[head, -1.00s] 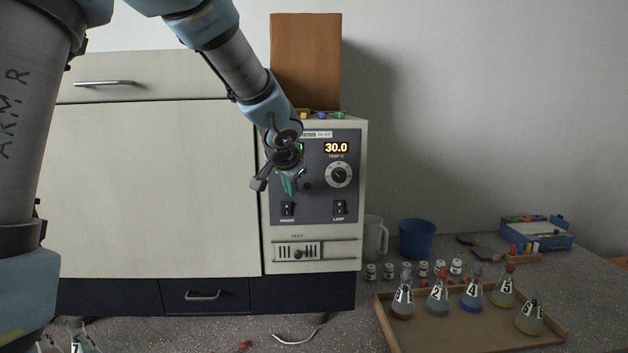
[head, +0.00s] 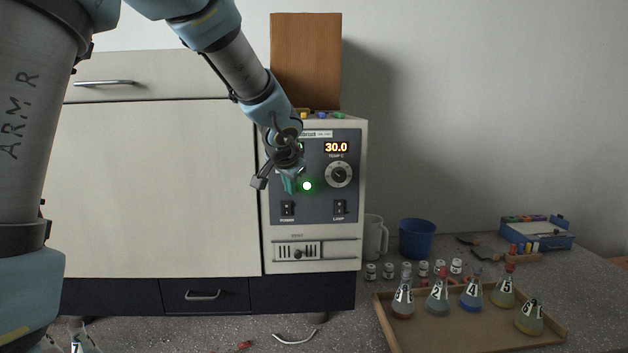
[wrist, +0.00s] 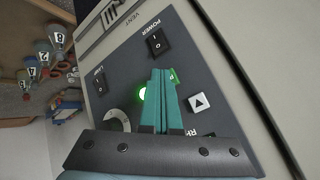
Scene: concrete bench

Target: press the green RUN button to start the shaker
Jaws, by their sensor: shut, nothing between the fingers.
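The shaker's dark control panel (head: 325,210) is on the front of a large pale cabinet. My gripper (head: 290,186) is in front of the panel's left part, its teal fingers shut with nothing between them. In the wrist view the shut fingertips (wrist: 162,71) overlap a small green button (wrist: 174,76), which is mostly hidden and has only part of a letter showing. Whether the tips touch it cannot be told. A round green lamp (head: 307,186) glows beside the fingers; it also shows in the wrist view (wrist: 143,94).
A white triangle button (wrist: 198,103) is close to the fingers. The POWER switch (head: 288,208), LAMP switch (head: 339,207) and temperature dial (head: 339,174) are on the same panel. A tray (head: 390,335) with several flasks and a blue cup (head: 417,238) stand to the right.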

